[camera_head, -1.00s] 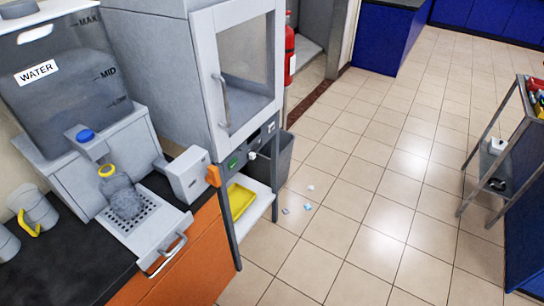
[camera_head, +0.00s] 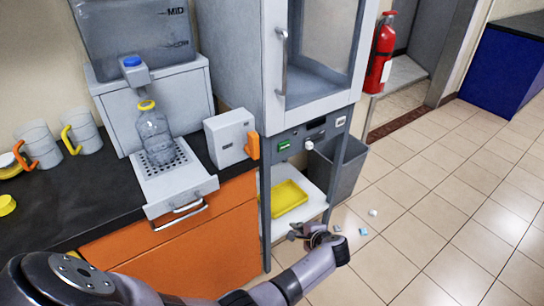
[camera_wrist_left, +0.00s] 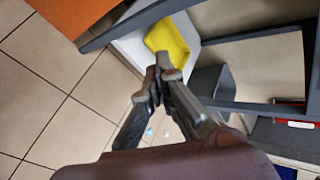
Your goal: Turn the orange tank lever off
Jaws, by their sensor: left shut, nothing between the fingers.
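The orange lever (camera_head: 252,146) sits on the right side of a light grey box (camera_head: 226,138) on the dark counter, beside the water dispenser. It hangs roughly upright in the head view, and nothing touches it. My left gripper (camera_head: 297,233) is shut and empty, low in front of the steel stand, below and to the right of the lever and apart from it. In the left wrist view its fingertips (camera_wrist_left: 160,73) meet near the middle, with the lever out of that picture. My right gripper is not in view.
A clear bottle (camera_head: 154,133) stands on the dispenser's drip tray (camera_head: 176,190). A glass-doored cabinet rests on the stand, with a yellow tray (camera_head: 287,198) on the lower shelf. A grey bin (camera_head: 340,167) is behind. Small litter (camera_head: 363,231) lies on the open tiled floor.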

